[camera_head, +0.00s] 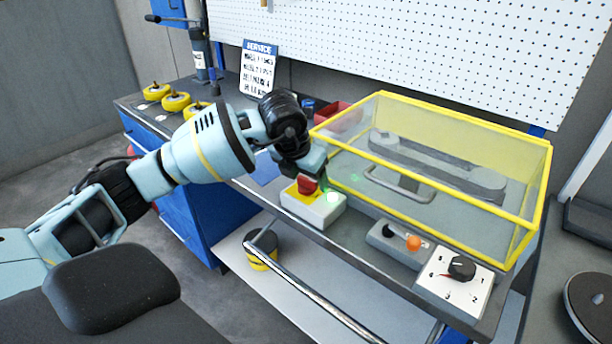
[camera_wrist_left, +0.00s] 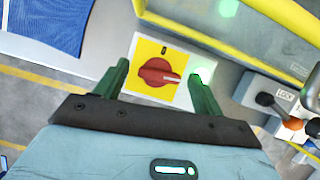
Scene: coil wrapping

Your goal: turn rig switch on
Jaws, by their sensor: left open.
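The rig switch is a red rotary knob (camera_head: 307,186) on a yellow plate, on a white box (camera_head: 322,212) at the bench's front edge. In the left wrist view the red knob (camera_wrist_left: 159,73) lies with its handle roughly across the plate and a white mark at its right end. A dark mark shows at the plate's top. A green light (camera_wrist_left: 203,75) glows beside it. My left gripper (camera_head: 312,173) is just above the switch. In the wrist view its green fingers (camera_wrist_left: 160,85) are apart, one on either side of the knob, with nothing held; contact cannot be told.
A yellow-framed clear guard (camera_head: 445,208) stands right behind the switch. A lever box with an orange ball (camera_head: 413,243) and a dial box with a black knob (camera_head: 461,268) sit to the right. A metal rail (camera_head: 320,300) runs along the front.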

